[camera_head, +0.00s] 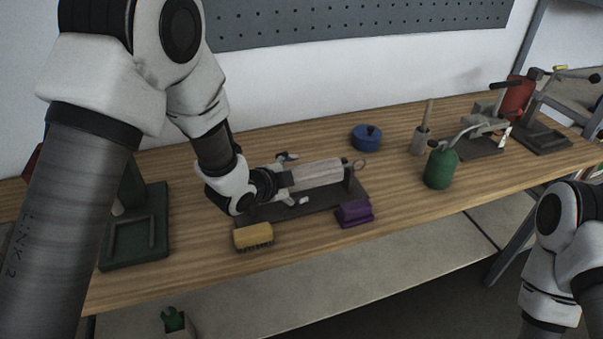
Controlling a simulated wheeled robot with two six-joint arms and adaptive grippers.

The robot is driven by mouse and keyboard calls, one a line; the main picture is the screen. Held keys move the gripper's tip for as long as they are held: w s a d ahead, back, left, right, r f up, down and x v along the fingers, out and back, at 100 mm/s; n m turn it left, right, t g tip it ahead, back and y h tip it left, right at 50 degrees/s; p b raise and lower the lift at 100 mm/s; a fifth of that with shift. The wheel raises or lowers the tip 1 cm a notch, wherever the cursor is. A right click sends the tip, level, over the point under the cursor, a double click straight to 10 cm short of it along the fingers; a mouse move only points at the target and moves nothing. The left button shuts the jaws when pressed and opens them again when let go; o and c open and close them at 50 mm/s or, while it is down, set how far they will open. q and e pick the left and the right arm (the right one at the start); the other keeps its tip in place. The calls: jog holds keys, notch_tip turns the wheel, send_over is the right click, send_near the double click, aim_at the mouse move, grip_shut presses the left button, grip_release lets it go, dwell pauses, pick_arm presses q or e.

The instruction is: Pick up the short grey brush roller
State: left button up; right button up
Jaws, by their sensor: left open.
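The grey brush roller (318,173) is a pale, stubby cylinder lying level above a dark stand (325,200). An upright of the stand shows at its right end, by a small ring-shaped crank. My left gripper (291,179) reaches in from the left at the roller's left end. Its fingers are spread, one on the far side and one on the near side. Whether they touch the roller I cannot tell. The gripper hides the roller's left end. My right arm shows at the right edge, but its gripper is out of view.
A yellow brush (253,236) and a purple block (354,213) lie in front of the stand. A blue lidded pot (367,137) is behind. A green can (440,168) and a pestle in a cup (420,140) stand right. A dark green press (140,225) stands left.

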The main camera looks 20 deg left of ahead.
pick_arm(q)
jog(key=shift+w, duration=0.2)
jog(key=shift+s, duration=0.15)
jog(key=shift+s+r, duration=0.15)
jog(key=shift+s, duration=0.05)
jog(key=c, duration=1.4)
jog(key=shift+c, duration=0.2)
